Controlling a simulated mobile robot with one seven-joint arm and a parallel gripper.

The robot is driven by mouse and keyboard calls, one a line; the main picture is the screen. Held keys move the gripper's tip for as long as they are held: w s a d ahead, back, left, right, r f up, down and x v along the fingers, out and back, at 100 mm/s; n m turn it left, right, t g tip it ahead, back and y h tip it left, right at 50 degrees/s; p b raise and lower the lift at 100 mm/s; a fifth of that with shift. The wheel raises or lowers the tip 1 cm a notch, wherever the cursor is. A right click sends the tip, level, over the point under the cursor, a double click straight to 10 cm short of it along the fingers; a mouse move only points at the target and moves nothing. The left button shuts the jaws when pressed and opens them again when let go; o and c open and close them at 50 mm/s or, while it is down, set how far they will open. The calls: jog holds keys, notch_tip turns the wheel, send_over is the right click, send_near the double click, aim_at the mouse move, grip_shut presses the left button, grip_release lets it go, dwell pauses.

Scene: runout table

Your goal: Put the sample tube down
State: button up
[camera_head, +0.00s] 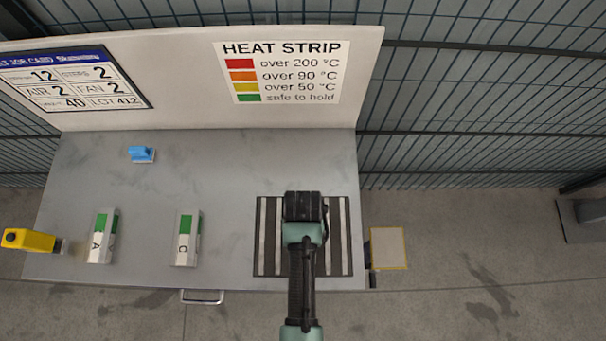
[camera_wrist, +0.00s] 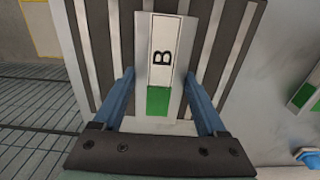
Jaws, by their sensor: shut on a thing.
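A grey, box-shaped piece marked B (camera_wrist: 162,62), with a white label and a green patch, is between the fingers of my gripper (camera_wrist: 160,76). My gripper is shut on it, one blue finger along each side. In the head view my gripper (camera_head: 303,205) is over the dark-and-white striped mat (camera_head: 264,262) at the table's right end and hides the B piece. I cannot tell whether the piece touches the mat. Two similar pieces, A (camera_head: 101,236) and C (camera_head: 186,238), stand on the table to the left with green patches. No round tube shows.
A yellow tool (camera_head: 28,240) lies at the table's left edge. A small blue object (camera_head: 141,154) is near the back panel, which carries a heat strip sign (camera_head: 285,72). The grey table (camera_head: 225,180) is clear between C and the mat. A yellow-edged square (camera_head: 388,248) is beyond the right edge.

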jog(key=shift+f, duration=0.25)
jog(key=shift+f, duration=0.15)
jog(key=o, duration=1.5)
